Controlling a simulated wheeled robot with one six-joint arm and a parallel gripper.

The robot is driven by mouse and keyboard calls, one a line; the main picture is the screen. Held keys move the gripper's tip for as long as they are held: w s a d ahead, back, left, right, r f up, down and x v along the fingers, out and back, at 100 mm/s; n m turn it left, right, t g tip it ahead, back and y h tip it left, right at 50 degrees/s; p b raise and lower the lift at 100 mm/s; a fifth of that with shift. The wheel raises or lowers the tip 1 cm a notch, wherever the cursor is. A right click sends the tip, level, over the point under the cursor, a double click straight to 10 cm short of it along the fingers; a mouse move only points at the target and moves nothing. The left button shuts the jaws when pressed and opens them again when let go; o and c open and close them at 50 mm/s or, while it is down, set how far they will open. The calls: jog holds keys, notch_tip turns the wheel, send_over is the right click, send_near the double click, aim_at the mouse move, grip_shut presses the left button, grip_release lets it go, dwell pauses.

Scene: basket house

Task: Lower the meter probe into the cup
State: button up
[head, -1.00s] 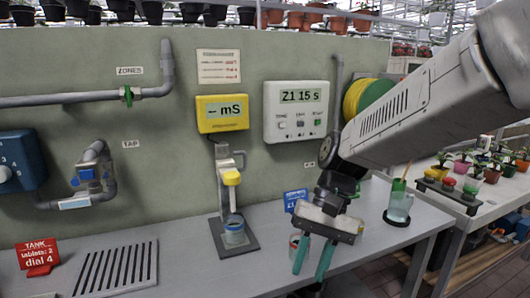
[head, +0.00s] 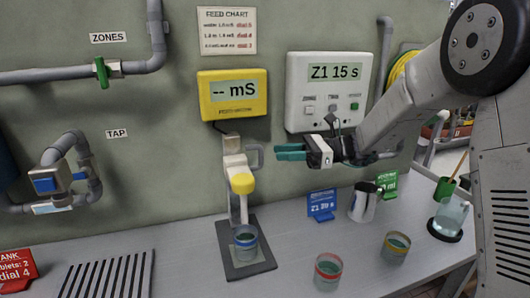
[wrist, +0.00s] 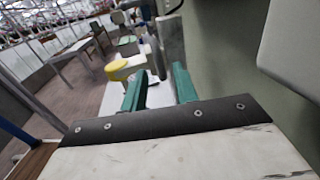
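The meter probe (head: 242,184) has a yellow cap and hangs on a pale stand (head: 232,160) with a grey loop handle (head: 254,157). The blue-banded cup (head: 246,244) stands upright on the stand's dark base (head: 252,264), below the probe. The yellow meter (head: 232,97) reads "-- mS". My gripper (head: 278,151) is to the right of the stand, near handle height, teal fingers pointing left. In the wrist view my gripper (wrist: 158,84) has its fingers apart with nothing held. The yellow cap (wrist: 122,68) shows there ahead and left, beside the grey stand (wrist: 168,38).
A red-banded cup (head: 327,272), an orange-banded cup (head: 395,247), a metal jug (head: 364,202) and a blue sign (head: 321,204) stand on the bench to the right. The white timer box (head: 326,91) is on the wall above my gripper. A slotted drain (head: 104,277) lies left.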

aim_at(261, 151)
jog(key=a, duration=0.6)
jog(key=shift+s+a, duration=0.35)
jog(key=shift+c, duration=0.2)
grip_shut()
